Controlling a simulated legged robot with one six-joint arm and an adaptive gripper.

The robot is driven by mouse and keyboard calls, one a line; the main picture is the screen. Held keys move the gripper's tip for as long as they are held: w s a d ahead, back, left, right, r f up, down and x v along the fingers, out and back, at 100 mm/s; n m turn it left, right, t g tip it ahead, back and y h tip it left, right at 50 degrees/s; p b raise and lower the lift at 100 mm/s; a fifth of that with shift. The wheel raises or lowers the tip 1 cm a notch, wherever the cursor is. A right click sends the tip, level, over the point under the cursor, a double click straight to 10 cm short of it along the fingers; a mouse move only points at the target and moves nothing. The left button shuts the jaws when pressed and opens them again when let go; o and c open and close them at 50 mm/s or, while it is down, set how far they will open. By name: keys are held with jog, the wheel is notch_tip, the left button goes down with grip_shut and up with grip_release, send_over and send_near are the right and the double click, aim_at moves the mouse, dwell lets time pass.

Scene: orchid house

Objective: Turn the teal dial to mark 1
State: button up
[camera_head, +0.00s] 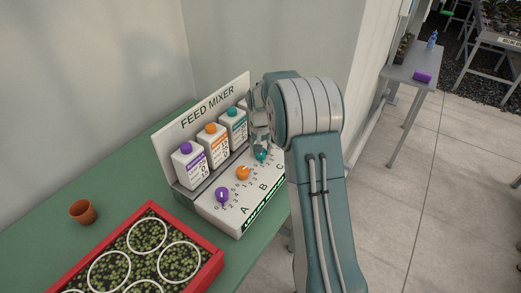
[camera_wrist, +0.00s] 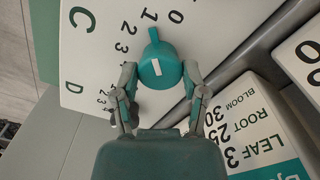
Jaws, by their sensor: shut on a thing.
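The teal dial (camera_wrist: 158,68) sits on the white sloped panel of the feed mixer, with printed marks 0 to 3 around it. Its pointed nub faces the printed 1 (camera_wrist: 149,14) in the wrist view. My gripper (camera_wrist: 160,76) is shut on the dial, one finger on either side. In the head view, the teal dial (camera_head: 261,155) shows partly below my gripper (camera_head: 261,140), and my arm hides the panel to its right.
An orange dial (camera_head: 243,173) and a purple dial (camera_head: 222,195) sit left of the teal one. Labelled bottles (camera_head: 214,145) stand behind the dials. A red-rimmed plant tray (camera_head: 213,263) and a terracotta pot (camera_head: 83,212) stand on the green table (camera_head: 125,186).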

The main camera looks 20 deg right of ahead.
jog(key=o, duration=1.2)
jog(key=shift+w+f, duration=0.1)
jog(key=shift+w, duration=0.05)
jog(key=shift+c, duration=0.2)
notch_tip(320, 180, up, 12)
